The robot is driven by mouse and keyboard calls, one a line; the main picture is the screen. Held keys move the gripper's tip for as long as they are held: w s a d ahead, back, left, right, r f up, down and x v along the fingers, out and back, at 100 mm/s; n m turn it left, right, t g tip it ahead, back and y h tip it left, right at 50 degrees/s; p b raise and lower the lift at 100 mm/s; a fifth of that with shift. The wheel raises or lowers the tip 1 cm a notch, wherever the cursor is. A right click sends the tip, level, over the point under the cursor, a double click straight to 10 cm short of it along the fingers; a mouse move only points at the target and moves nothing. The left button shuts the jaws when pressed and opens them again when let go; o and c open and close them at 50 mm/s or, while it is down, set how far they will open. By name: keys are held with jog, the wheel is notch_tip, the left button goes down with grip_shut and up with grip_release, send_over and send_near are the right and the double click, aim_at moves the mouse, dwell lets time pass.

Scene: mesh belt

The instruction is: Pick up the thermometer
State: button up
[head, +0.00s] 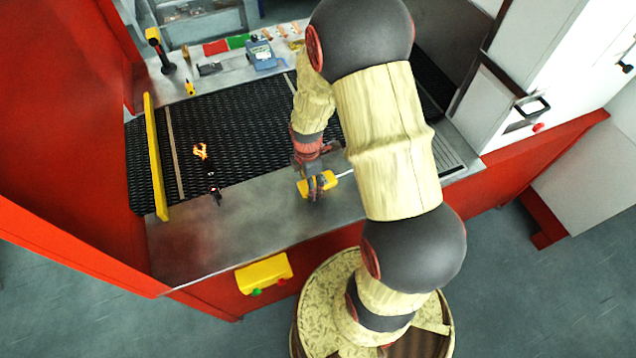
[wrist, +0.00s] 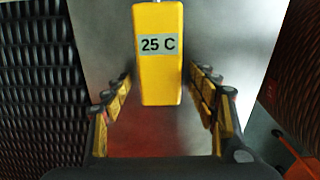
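The thermometer has a yellow block-shaped body (head: 330,181) with a thin pale probe pointing right in the head view. It lies on the metal ledge in front of the belt. In the wrist view the thermometer (wrist: 161,80) shows a grey display reading "25 C". My gripper (head: 315,186) is at the thermometer, pointing down. In the wrist view my gripper (wrist: 163,82) is open, with one finger on each side of the yellow body and gaps between.
The black mesh belt (head: 240,130) lies behind the ledge. A yellow bar (head: 155,155) stands at its left end. A small glowing orange piece (head: 200,151) and a dark object (head: 215,194) are left of my gripper. A blue device (head: 262,56) sits at the back.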

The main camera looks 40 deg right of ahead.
jog(key=c, duration=1.2)
jog(key=shift+r, duration=0.5)
notch_tip(320, 180, up, 2)
jog(key=shift+w+r, duration=0.1)
jog(key=s+a+r, duration=0.2)
jog(key=s+r, duration=0.1)
jog(key=s, duration=0.1)
jog(key=s+a+r+p, duration=0.1)
jog(key=s+a+r, duration=0.1)
jog(key=s+r, duration=0.1)
jog(key=s+a+r, duration=0.2)
jog(key=s+r, duration=0.1)
jog(key=s, duration=0.2)
jog(key=shift+s+a+r, duration=0.3)
jog(key=shift+s+r, duration=0.05)
jog(key=shift+r, duration=0.05)
